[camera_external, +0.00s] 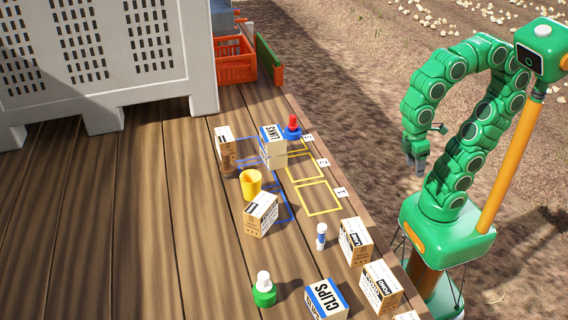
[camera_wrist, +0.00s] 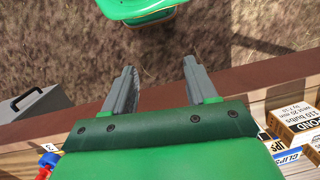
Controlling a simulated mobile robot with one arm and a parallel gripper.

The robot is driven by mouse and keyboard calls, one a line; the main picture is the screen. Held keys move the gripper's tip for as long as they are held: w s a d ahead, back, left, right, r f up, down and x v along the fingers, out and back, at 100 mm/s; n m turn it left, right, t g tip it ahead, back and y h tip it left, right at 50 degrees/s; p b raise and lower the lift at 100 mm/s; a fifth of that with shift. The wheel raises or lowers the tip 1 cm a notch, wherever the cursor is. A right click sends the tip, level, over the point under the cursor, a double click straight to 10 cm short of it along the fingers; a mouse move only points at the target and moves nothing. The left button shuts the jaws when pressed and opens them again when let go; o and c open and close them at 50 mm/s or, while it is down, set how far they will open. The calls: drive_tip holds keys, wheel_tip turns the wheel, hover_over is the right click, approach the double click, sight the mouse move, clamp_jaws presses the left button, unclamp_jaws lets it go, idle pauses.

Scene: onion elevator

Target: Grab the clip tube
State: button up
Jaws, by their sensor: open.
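A small white tube with a blue band (camera_external: 321,236) stands upright near the right edge of the wooden deck, just left of the brown boxes. A white-topped container with a green base (camera_external: 264,290) stands nearer the front. I cannot read a label on either, so I cannot tell which is the clip tube. A white and blue box marked CLIPS (camera_external: 325,300) is at the front edge. My gripper (camera_external: 416,168) hangs beyond the deck's right edge, apart from all of these. In the wrist view my gripper (camera_wrist: 159,70) is open, with nothing between its fingers.
Brown boxes (camera_external: 354,241) line the deck's right edge; brown boxes (camera_wrist: 296,116) show at right in the wrist view. A yellow cup (camera_external: 250,183), a LINKS box (camera_external: 272,147) and a red-and-blue item (camera_external: 292,127) stand near marked outlines. A large grey crate (camera_external: 105,60) is behind. The left deck is clear.

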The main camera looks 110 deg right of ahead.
drive_tip(key=w+a+r+m+t+y, duration=0.1)
drive_tip(key=w+a+m+y, duration=0.4)
drive_tip(key=w, duration=0.5)
drive_tip(key=w+a+m+t+y, duration=0.1)
drive_tip(key=w+a+m+y, duration=0.2)
drive_tip(key=w+a+m, duration=0.5)
drive_tip(key=m+t+y, duration=0.3)
drive_tip(key=m+t, duration=0.2)
drive_tip(key=m, duration=0.4)
approach(321, 237)
wheel_tip(321, 237, up, 4)
drive_tip(key=w+a, duration=0.2)
wheel_tip(321, 237, down, 4)
drive_tip(key=shift+s+y, duration=0.15)
drive_tip(key=shift+y, duration=0.15)
drive_tip(key=shift+f, duration=0.45)
drive_tip(key=shift+x, duration=1.35)
drive_tip(key=x, duration=0.3)
drive_tip(key=shift+s+a+f, duration=0.25)
drive_tip(key=shift+s+a, duration=0.05)
drive_tip(key=shift+a, duration=0.05)
drive_tip(key=shift+x, duration=0.75)
